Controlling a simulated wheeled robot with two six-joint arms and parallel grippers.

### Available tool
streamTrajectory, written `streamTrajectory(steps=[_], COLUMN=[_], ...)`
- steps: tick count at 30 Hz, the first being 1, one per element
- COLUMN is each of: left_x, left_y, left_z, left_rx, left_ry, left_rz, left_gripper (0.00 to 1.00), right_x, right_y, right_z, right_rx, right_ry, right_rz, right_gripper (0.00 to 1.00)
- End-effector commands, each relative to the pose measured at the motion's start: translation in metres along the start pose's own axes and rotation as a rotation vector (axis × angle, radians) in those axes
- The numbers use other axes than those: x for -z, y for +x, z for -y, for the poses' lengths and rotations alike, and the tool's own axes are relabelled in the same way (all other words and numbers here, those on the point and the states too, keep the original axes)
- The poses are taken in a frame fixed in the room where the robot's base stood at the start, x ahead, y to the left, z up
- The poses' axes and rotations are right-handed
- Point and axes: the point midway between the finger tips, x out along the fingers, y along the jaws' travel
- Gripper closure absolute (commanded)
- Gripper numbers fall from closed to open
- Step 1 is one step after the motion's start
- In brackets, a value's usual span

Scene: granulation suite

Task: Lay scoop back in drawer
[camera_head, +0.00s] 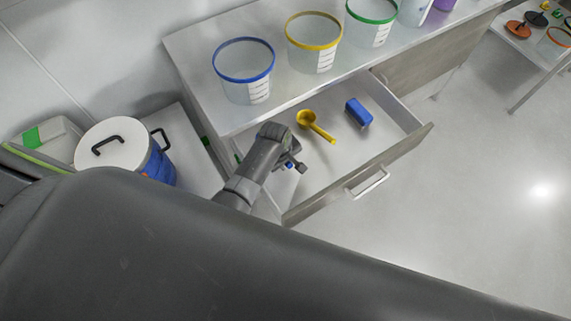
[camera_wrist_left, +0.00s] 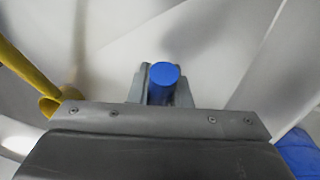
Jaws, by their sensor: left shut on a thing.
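The open drawer (camera_head: 393,151) is pulled out below the counter. A yellow scoop (camera_head: 315,125) lies in it, apart from my left gripper. My left gripper (camera_head: 291,163) is over the near left part of the drawer, to the left of the yellow scoop. It is shut on a blue round-ended thing (camera_wrist_left: 163,82), seen end-on between the fingers in the left wrist view. Only a small bit of blue shows at the fingers in the head view, so the held thing's shape is hidden. My right gripper is not in view.
A blue block (camera_head: 358,113) lies in the drawer beyond the yellow scoop. Clear tubs with blue (camera_head: 244,78), yellow (camera_head: 314,45) and green rims stand on the counter (camera_head: 200,55). A blue drum with a white lid (camera_head: 108,146) stands left. Open floor lies right.

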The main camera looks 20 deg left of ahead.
Motion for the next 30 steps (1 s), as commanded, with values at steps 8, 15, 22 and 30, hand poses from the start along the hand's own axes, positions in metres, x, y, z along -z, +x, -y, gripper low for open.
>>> streamTrajectory(steps=[8,15,22,30], left_x=[0.000,0.000,0.000,0.000], left_y=[0.000,0.002,0.002,-0.016], left_z=[0.000,0.000,0.000,-0.001], left_rx=[0.000,-0.001,-0.001,-0.003], left_ry=[0.000,0.000,0.000,0.000], left_rz=[0.000,0.000,0.000,-0.001], left_gripper=[1.00,0.61,0.61,0.61], right_x=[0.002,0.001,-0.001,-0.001], right_y=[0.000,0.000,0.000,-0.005], right_z=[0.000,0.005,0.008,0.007], right_rx=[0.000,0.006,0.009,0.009], right_ry=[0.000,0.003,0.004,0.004], right_rz=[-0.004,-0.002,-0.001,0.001], right_gripper=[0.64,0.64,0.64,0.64])
